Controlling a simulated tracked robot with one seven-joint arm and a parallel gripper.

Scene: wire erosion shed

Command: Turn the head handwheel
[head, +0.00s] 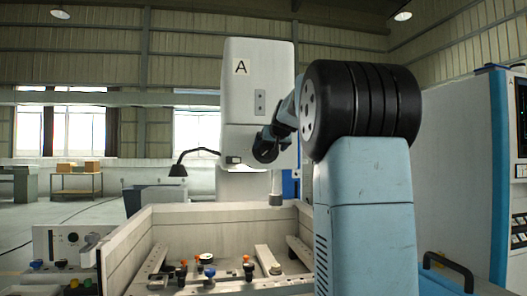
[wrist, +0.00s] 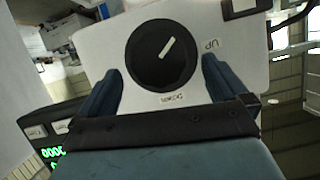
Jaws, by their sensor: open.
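The head handwheel (wrist: 162,55) is a black round knob with a white pointer line, on a light panel (wrist: 235,50) in the wrist view. Its pointer slants toward the upper right of the picture. A label reading "UP" sits to its right, and a small label below it is hard to read. My gripper (wrist: 161,70) is open, with one blue finger to the left and one to the right of the knob's lower part. I cannot tell whether either finger touches it. In the head view my arm reaches to the white machine head (head: 257,70) marked "A"; the handwheel is not visible there.
Below the machine head is a walled work tank (head: 120,245) with several small coloured-knob fixtures. A black lamp (head: 178,169) stands left of the head. A tall blue-edged cabinet (head: 460,170) stands at the right. Green readout digits (wrist: 51,153) show at the wrist view's lower left.

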